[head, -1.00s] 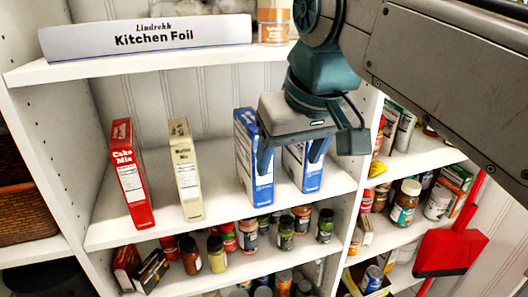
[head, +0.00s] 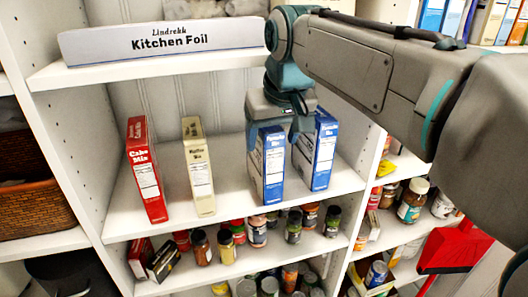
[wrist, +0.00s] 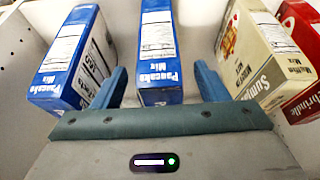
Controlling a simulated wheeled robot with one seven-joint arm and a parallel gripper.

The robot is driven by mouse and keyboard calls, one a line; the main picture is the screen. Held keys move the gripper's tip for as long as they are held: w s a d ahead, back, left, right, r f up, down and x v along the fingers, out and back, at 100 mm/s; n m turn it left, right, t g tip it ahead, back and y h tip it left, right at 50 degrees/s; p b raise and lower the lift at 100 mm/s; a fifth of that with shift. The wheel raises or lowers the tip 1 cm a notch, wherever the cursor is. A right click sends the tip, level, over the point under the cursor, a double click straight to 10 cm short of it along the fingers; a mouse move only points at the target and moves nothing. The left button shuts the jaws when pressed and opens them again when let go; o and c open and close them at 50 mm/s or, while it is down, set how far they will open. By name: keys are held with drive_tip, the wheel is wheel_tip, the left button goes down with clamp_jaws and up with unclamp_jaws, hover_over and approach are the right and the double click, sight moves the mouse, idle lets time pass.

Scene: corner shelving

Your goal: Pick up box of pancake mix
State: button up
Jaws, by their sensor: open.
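Two blue boxes of pancake mix stand upright on the middle shelf. The left one (head: 268,172) is below my gripper (head: 277,134), which hides part of its top. The right one (head: 318,158) stands beside it. In the wrist view the left box (wrist: 160,55) shows between the two blue fingers of my gripper (wrist: 159,84), with a gap on each side. The other pancake box (wrist: 72,58) is outside the fingers, at the left of that view. My gripper is open and empty, pointing down into the shelf.
A cream muffin mix box (head: 199,170) and a red cake mix box (head: 146,172) stand to the left on the same shelf (head: 235,205). The upper shelf with a kitchen foil box (head: 160,42) is above. Spice jars fill the shelf below.

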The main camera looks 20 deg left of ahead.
drive_tip(key=shift+w+f, duration=0.1)
drive_tip(key=shift+f, duration=0.3)
clamp_jaws()
drive_tip(key=shift+r, duration=0.1)
